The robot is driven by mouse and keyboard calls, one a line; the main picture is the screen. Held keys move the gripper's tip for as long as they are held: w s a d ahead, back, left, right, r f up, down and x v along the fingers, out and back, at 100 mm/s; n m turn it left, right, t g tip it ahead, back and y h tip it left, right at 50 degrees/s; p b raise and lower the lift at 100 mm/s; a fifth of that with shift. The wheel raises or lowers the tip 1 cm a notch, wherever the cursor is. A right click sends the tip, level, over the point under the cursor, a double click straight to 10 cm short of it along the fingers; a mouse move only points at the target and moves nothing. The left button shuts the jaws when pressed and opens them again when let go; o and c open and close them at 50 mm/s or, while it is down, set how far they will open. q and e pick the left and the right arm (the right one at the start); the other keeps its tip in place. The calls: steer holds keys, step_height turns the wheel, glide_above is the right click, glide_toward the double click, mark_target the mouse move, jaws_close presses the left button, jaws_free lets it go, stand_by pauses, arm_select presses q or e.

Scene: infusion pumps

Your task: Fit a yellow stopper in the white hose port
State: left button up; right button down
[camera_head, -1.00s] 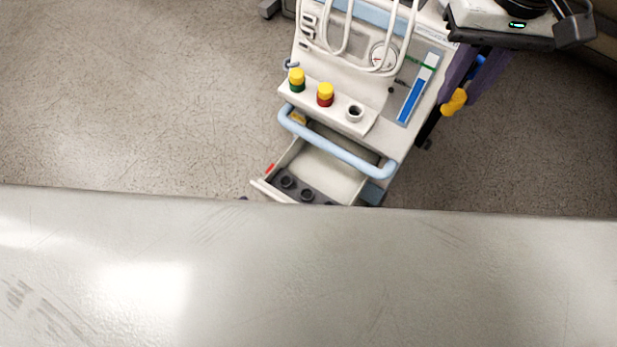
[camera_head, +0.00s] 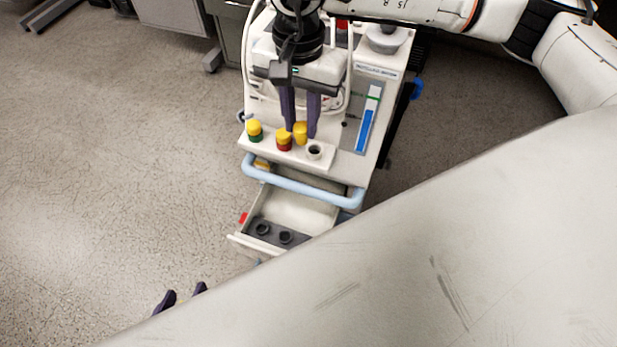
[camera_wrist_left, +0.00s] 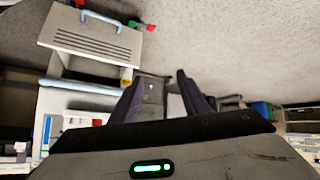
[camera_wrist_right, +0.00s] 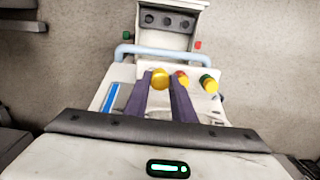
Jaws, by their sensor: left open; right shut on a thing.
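My right gripper (camera_head: 301,131) points down over the cart's front ledge, shut on a yellow stopper (camera_head: 301,127). That stopper also shows between the fingers in the right wrist view (camera_wrist_right: 160,78). The white hose port (camera_head: 314,152), a white ring with a dark open hole, is just right of and nearer than the held stopper in the head view. I cannot make it out in the right wrist view. Yellow stoppers sit on the green port (camera_head: 255,137) and the red port (camera_head: 284,146). My left gripper (camera_head: 183,293) is open and empty, low at the left, away from the cart.
A light-blue handle bar (camera_head: 300,186) runs across the cart front below the ledge. An open drawer (camera_head: 310,215) with dark round holders sticks out under it. White hoses loop behind my right gripper. My pale body fills the lower right. Floor is clear at left.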

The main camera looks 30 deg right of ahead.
steer(key=s+a+f+n+p, duration=0.2)
steer(key=s+f+n+p, duration=0.25)
steer(key=f+n, duration=0.75)
steer(key=s+a+f+n+p, duration=0.25)
steer(key=s+f+n, duration=0.4)
steer(key=n, duration=0.85)
arm_select(q)
steer(key=s+a+r+y+p, duration=0.1)
steer(key=a+r+p, duration=0.1)
steer(key=r+p, duration=0.5)
steer(key=s+a+r+p, duration=0.1)
steer(key=a+r+p, duration=0.1)
steer(key=r+p, duration=0.55)
arm_select(e)
step_height(320, 180, up, 20)
steer(key=w+d+b, duration=0.7)
steer(key=w+d, duration=0.1)
steer(key=w, duration=0.4)
step_height(320, 180, down, 5)
steer(key=shift+s+f+b, duration=0.1)
steer(key=shift+f+b, duration=0.05)
steer(key=shift+b, duration=1)
arm_select(q)
step_height(320, 180, down, 7)
steer(key=w+d, duration=0.1)
steer(key=d, duration=0.1)
steer(key=shift+w+d, duration=0.15)
steer(key=shift+d, duration=0.15)
arm_select(e)
steer(key=shift+f, duration=0.15)
